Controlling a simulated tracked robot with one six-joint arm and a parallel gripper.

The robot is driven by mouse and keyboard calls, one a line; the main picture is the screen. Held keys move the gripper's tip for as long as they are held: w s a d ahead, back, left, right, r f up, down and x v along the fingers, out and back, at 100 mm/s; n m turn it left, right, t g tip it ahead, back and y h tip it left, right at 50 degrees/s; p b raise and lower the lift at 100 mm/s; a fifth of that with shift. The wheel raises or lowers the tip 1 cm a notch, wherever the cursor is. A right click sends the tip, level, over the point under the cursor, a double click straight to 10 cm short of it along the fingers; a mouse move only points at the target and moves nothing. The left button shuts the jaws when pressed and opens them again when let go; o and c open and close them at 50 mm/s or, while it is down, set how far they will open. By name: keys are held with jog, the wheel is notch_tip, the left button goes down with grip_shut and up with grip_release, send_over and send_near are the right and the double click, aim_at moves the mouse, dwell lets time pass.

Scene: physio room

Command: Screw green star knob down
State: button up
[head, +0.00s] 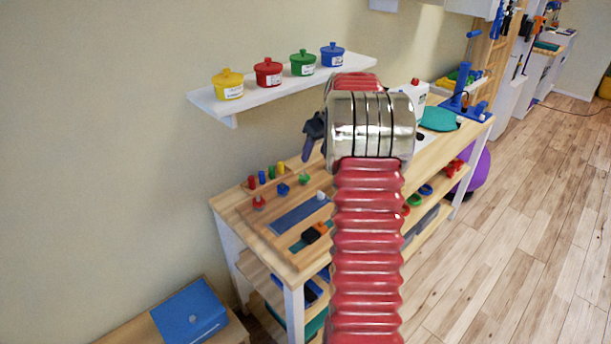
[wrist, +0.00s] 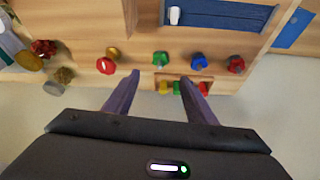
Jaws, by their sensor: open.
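The green star knob (head: 304,178) stands on the wooden workbench top, at the right end of a row with a blue knob (head: 283,189) and a red knob (head: 258,202). In the wrist view the green knob (wrist: 161,58) shows beyond the gap between my fingertips, apart from both fingers. My gripper (wrist: 158,76) is open and empty. In the head view my gripper (head: 309,152) is partly hidden by my arm and appears above the bench near the green knob. The knob's lower part and any thread cannot be made out.
Several coloured pegs (head: 262,177) stand near the wall side of the bench. A blue panel (head: 300,213) lies in front of the knobs. A shelf (head: 259,102) with coloured pots hangs above. More small items (wrist: 106,65) stand to the left in the wrist view.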

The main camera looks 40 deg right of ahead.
aim_at(304, 177)
jog(key=shift+f, duration=0.1)
jog(key=x, duration=1.3)
jog(key=shift+f, duration=0.25)
jog(key=shift+c, duration=0.2)
jog(key=c, duration=0.9)
jog(key=shift+a, duration=0.25)
jog(key=shift+c, duration=0.5)
jog(key=shift+d, duration=0.15)
jog(key=shift+w+m, duration=0.1)
jog(key=shift+m, duration=0.5)
